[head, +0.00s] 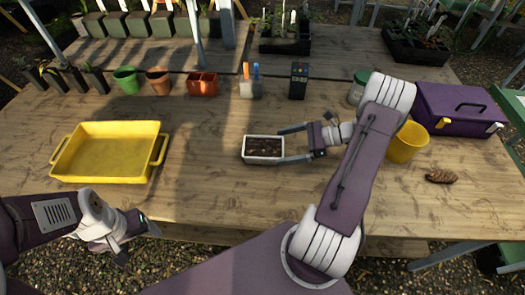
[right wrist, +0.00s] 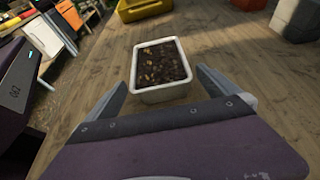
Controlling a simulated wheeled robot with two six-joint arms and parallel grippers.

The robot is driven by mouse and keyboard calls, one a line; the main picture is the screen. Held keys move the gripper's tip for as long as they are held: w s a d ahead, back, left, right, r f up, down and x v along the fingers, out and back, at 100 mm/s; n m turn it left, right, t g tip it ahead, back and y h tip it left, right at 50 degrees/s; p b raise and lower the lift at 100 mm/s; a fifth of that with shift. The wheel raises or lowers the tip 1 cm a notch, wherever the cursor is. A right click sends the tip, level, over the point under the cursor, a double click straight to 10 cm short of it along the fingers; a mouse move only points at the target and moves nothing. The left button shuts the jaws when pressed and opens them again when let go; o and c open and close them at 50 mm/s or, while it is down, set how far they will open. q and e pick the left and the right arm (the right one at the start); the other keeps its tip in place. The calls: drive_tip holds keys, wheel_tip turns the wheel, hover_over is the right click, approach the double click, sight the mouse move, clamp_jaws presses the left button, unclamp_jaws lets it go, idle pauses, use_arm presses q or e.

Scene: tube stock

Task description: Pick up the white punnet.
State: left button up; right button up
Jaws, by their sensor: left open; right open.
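The white punnet (head: 264,160) is a small white rectangular tub on the wooden table, filled with dark brown bits. In the right wrist view the punnet (right wrist: 137,95) sits ahead of my right gripper, its near end between the two fingertips. My right gripper (head: 281,145) is open, with one finger behind the punnet's right end and one in front of it; I cannot tell whether they touch it. The same gripper (right wrist: 166,80) shows its spread fingers in the wrist view. My left gripper (head: 140,226) hangs low at the table's front edge, open and empty, far from the punnet.
A yellow tray (head: 110,152) lies at the left. Pots (head: 125,79), a red box (head: 202,84), a pen holder (head: 250,87) and a dark device (head: 299,80) stand behind. A yellow cup (head: 405,144), purple toolbox (head: 455,108) and brown cone (head: 441,176) are right.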

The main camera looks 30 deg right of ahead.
sight(263, 150)
drive_tip(key=x, duration=0.8)
drive_tip(key=shift+s+r, duration=0.1)
drive_tip(key=c, duration=1.6)
drive_tip(key=shift+o, duration=0.2)
drive_tip(key=shift+r, duration=0.15)
